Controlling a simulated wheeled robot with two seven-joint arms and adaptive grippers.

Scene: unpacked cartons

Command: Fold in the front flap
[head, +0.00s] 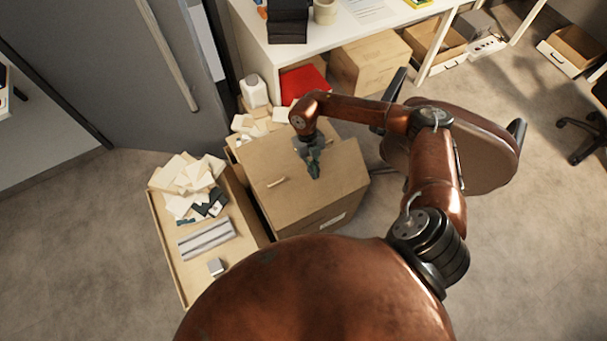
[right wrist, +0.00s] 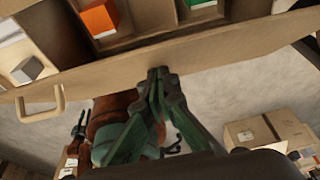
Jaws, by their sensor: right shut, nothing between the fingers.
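A brown carton stands on the floor in the middle of the head view, with a broad cardboard panel (head: 265,160) on its upper side. The panel bears a pale handle (head: 277,182). My right gripper (head: 314,172) is shut and empty, over the right part of this panel. In the right wrist view its closed fingertips (right wrist: 157,73) are at the cardboard edge (right wrist: 215,48), to the right of the handle (right wrist: 40,100). I cannot tell whether they touch. Beyond that edge are compartments with an orange box (right wrist: 99,18). Which panel is the front flap is unclear.
A shallow tray (head: 164,240) with papers and grey items lies left of the carton. A chair (head: 485,150) stands to the right. A white table (head: 345,45) with cartons below it is behind. Open floor (head: 75,230) lies at far left.

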